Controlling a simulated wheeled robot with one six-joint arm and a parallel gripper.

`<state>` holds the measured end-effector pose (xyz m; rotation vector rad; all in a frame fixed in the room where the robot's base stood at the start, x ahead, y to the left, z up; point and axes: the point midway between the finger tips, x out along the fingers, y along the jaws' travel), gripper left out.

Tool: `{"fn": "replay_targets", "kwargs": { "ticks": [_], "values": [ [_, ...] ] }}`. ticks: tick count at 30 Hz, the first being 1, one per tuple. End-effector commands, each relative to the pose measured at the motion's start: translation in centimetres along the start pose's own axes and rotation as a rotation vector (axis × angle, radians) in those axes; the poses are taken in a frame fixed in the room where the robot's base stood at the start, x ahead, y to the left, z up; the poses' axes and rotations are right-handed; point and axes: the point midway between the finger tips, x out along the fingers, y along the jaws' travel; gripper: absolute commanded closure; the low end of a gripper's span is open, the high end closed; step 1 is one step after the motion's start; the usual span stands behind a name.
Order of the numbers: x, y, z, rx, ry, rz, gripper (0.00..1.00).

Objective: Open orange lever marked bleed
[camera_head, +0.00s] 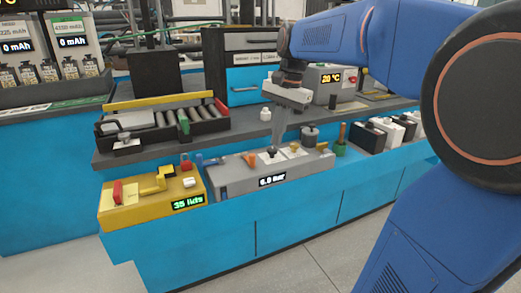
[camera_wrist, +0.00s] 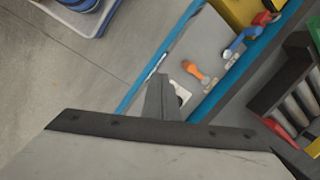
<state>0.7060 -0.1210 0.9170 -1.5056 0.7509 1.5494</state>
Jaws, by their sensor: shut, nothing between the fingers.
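The grey box (camera_head: 232,178) with a "6.0 bar" display stands on the bench front in the head view. A small orange lever (camera_wrist: 195,72) lies on its top in the wrist view, between a blue lever (camera_wrist: 238,42) and my gripper (camera_wrist: 163,100). It also shows in the head view (camera_head: 250,158), partly beside a dark knob. No "bleed" marking can be read. My gripper (camera_head: 276,143) is shut and empty, pointing down over the box top near the dark knob (camera_head: 272,152). Its fingers partly hide a white plate (camera_wrist: 183,96) in the wrist view.
A yellow box (camera_head: 140,210) with a red switch and "35" display stands left. A roller tray (camera_head: 165,122) lies behind. A grey knob (camera_head: 310,132), a green-based orange piece (camera_head: 341,140) and black and white blocks (camera_head: 390,128) stand right. Floor in front is clear.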

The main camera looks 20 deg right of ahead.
Motion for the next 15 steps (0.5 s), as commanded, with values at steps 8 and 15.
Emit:
{"fn": "replay_targets", "kwargs": {
  "ticks": [8,15],
  "values": [
    [-1.4,-3.5,-4.7,0.225,-0.076,0.038,1.0],
    [-2.0,-4.9,-7.0,0.337,-0.111,0.061,1.0]
  ]
}}
